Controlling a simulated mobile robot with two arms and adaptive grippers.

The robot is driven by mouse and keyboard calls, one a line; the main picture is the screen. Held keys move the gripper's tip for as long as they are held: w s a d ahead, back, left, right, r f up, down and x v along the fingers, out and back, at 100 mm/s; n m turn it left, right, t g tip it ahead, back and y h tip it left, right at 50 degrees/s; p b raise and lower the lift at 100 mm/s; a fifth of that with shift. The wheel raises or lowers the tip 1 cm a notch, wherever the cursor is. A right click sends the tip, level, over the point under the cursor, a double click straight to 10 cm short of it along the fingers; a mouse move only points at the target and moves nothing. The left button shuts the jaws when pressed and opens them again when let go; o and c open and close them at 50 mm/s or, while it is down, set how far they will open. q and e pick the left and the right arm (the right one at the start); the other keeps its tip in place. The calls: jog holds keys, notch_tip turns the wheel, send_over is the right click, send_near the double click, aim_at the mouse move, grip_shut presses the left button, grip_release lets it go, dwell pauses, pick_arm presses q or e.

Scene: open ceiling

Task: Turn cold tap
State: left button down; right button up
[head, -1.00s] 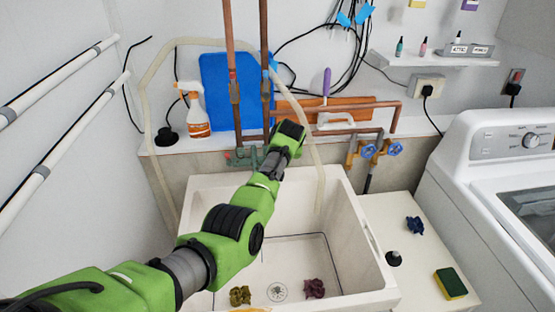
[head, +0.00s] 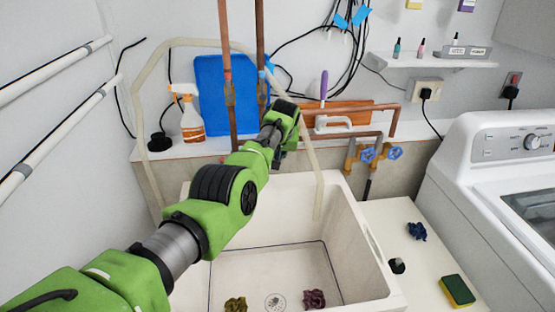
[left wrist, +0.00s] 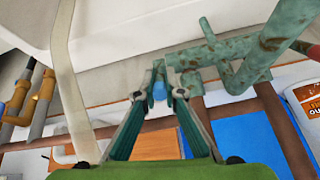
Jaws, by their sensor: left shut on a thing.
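In the left wrist view, the weathered green tap (left wrist: 245,55) runs across the upper right, with a spout-like pipe and short stubs. A small blue piece (left wrist: 159,91), which looks like the cold tap's handle end, sits between the fingertips of my left gripper (left wrist: 162,80). The fingers are shut on it at the tap's left end. A red end (left wrist: 302,46) shows at the right edge. In the head view my left arm reaches over the sink to the back wall and hides most of the tap and the fingers. My right gripper is not in view.
The white sink (head: 345,225) lies under my arm, with crumpled cloths inside. A pale hose (head: 318,185) hangs into it beside my wrist. Copper pipes (head: 227,100), a blue board (head: 210,95) and a spray bottle (head: 190,115) stand behind. A washing machine (head: 480,190) stands at right.

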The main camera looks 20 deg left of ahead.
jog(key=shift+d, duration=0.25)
pick_arm(q)
jog(key=c, duration=2.1)
grip_release()
jog(key=shift+c, duration=0.2)
jog(key=shift+f, duration=0.1)
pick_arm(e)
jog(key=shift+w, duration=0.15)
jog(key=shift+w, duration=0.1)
pick_arm(q)
jog(key=shift+v, duration=0.9)
jog(key=v, duration=1)
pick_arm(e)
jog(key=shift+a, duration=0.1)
pick_arm(q)
jog(key=shift+d, duration=0.1)
